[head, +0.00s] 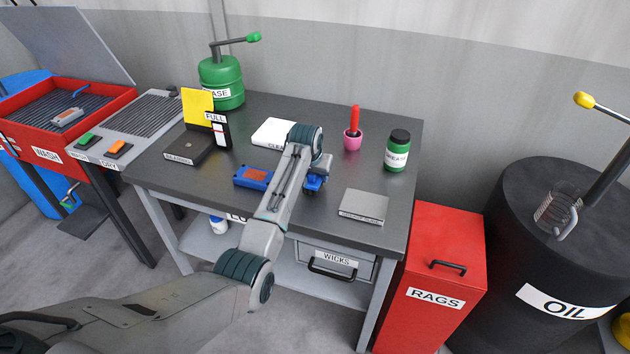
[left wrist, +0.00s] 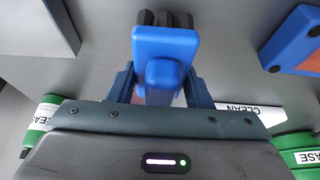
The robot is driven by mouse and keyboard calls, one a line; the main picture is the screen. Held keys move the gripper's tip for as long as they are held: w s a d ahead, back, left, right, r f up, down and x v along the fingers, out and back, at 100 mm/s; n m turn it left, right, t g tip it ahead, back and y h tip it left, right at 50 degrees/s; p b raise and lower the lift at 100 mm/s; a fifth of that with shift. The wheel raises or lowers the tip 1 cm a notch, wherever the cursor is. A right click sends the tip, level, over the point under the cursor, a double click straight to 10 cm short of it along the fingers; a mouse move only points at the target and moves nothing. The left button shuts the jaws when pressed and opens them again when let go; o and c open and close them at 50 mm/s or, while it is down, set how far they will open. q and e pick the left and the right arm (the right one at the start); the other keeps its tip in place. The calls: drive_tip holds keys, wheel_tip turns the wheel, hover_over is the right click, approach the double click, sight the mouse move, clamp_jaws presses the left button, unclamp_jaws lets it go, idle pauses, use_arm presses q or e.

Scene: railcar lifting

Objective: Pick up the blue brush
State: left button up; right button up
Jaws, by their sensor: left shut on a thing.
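The blue brush (left wrist: 165,45) shows in the left wrist view as a blue body with dark bristles at its far end. My left gripper (left wrist: 160,88) has its two blue fingers on either side of it and is shut on it. In the head view the left gripper (head: 315,183) is over the middle of the dark workbench (head: 215,182), and my arm hides most of it and the brush. Whether the brush touches the benchtop is unclear. My right gripper is not in view.
A blue block with an orange-brown face (head: 253,178) lies just left of the gripper. A grey flat box (head: 364,206) lies to the right. A pink cup (head: 352,140), a green jar (head: 397,151) and a white CLEAN pad (head: 272,133) stand behind. The bench's front right is partly clear.

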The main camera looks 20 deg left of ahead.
use_arm(q)
drive_tip(key=shift+w+r+b, duration=0.1)
drive_tip(key=shift+r+b, duration=0.35)
drive_tip(key=shift+r, duration=0.35)
drive_tip(key=s+d+b, duration=0.1)
drive_tip(key=s, duration=0.3)
drive_tip(key=s+d+r+b, duration=0.1)
drive_tip(key=s+d, duration=0.1)
drive_tip(key=s, duration=0.3)
drive_tip(key=s+d+b, duration=0.1)
drive_tip(key=s+d, duration=0.1)
drive_tip(key=s, duration=0.3)
drive_tip(key=shift+s+r, duration=0.3)
drive_tip(key=shift+s, duration=0.4)
